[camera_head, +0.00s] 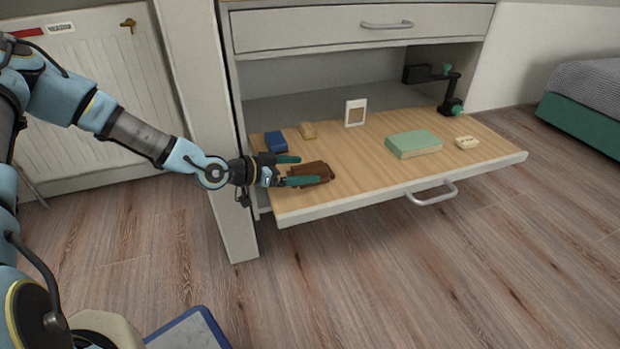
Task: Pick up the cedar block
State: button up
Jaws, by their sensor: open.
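A small tan block (308,130), the thing that looks most like the cedar block, lies near the back left of the pulled-out wooden shelf (350,185). My gripper (309,169) reaches in over the shelf's left front part, its two green fingers apart. A dark brown object (317,168), perhaps a wallet or folded leather piece, lies at the fingers, partly hidden by the nearer one. I cannot tell whether a finger touches it. The tan block is behind the fingers, apart from them.
A dark blue block (277,142) lies just left of the tan block, close behind the far finger. A white-framed card (355,113), a green book (413,144), a cream piece (466,142) and a dark lamp-like stand (450,88) are farther right. A drawer (360,28) overhangs the shelf. The shelf's front middle is clear.

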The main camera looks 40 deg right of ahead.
jog(key=shift+x, duration=0.8)
jog(key=shift+c, duration=0.2)
jog(key=c, duration=1.3)
